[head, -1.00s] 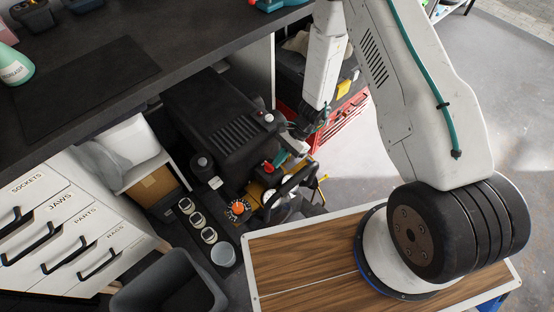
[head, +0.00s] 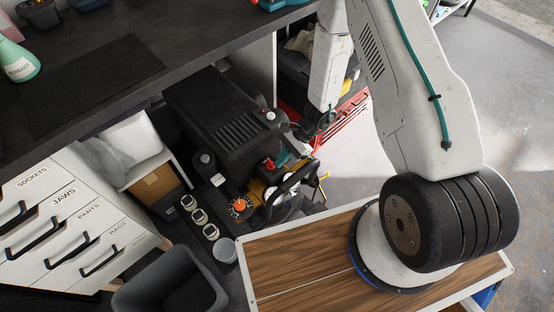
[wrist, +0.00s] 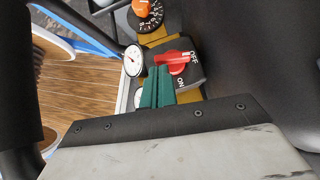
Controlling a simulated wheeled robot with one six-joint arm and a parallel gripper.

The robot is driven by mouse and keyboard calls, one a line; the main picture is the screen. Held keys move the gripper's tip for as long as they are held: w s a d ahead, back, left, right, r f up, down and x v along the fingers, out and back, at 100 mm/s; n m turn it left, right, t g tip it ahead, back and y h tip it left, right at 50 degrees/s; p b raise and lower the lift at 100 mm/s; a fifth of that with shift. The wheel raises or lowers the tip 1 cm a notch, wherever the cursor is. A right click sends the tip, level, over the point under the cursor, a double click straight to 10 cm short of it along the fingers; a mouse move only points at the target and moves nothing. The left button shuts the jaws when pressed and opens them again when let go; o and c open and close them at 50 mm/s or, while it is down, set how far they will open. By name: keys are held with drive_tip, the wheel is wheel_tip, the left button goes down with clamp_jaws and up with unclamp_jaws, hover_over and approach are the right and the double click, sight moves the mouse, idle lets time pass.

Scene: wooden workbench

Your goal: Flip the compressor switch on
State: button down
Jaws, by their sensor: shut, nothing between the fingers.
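The compressor (head: 215,118) is a black machine under the bench in the head view. Its red switch (head: 268,163) sits at the near end; in the wrist view the red switch (wrist: 174,62) is on a dark block between the labels OFF, above, and ON, below. The red lever lies roughly sideways, so I cannot tell its setting. My gripper (wrist: 157,74) has green fingers pressed together with nothing between them. The fingertips are right beside the lever's left end, at or nearly at contact.
A dark hose or handle arches near the switch. The bench top (head: 90,85) overhangs behind, white drawers (head: 70,225) stand left, and a grey bin (head: 170,285) is in front.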

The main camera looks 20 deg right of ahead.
drive_tip(key=shift+s+a, duration=0.3)
drive_tip(key=shift+s, duration=0.4)
drive_tip(key=shift+s+a, duration=0.45)
drive_tip(key=shift+w, duration=0.15)
idle(1.0)
drive_tip(key=shift+w+a, duration=0.1)
drive_tip(key=shift+w, duration=0.8)
drive_tip(key=shift+w+d+r, duration=0.1)
drive_tip(key=shift+d+r, duration=0.05)
drive_tip(key=shift+d, duration=0.05)
drive_tip(key=s+v, duration=0.1)
drive_tip(key=v, duration=0.6)
